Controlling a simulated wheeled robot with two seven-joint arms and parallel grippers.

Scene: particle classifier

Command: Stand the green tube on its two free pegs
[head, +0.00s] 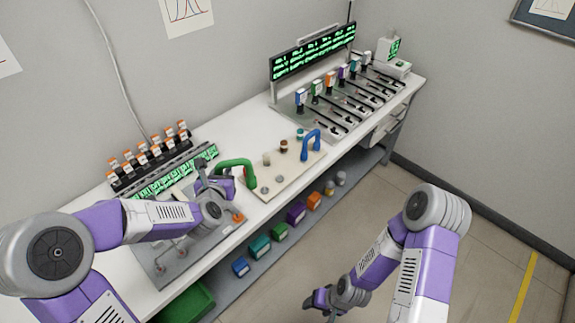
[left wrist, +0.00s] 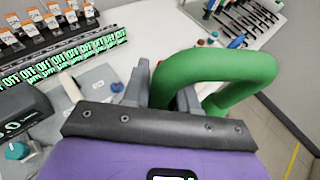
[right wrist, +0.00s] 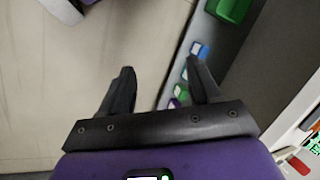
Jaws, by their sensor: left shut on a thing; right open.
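The green tube (head: 238,164) is an upside-down U, held over the left end of a beige peg board (head: 292,184). My left gripper (head: 222,180) is shut on one leg of it; the left wrist view shows the tube (left wrist: 220,65) arching away to the right from between the fingers (left wrist: 165,92). The far leg's lower end is partly hidden, so I cannot tell whether it touches the board. Two grey round pegs (head: 279,178) (head: 264,190) stand bare near the board's front. My right gripper (head: 325,299) is open and empty, low beyond the bench's front edge; its fingers (right wrist: 160,75) are apart.
A blue tube (head: 311,143) stands on the board's right part, near brown and green-topped pegs (head: 284,146). Orange-topped vials in a rack (head: 150,155) and a green-lit display (head: 175,177) lie behind my left arm. Several coloured boxes (head: 296,212) sit on the lower shelf.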

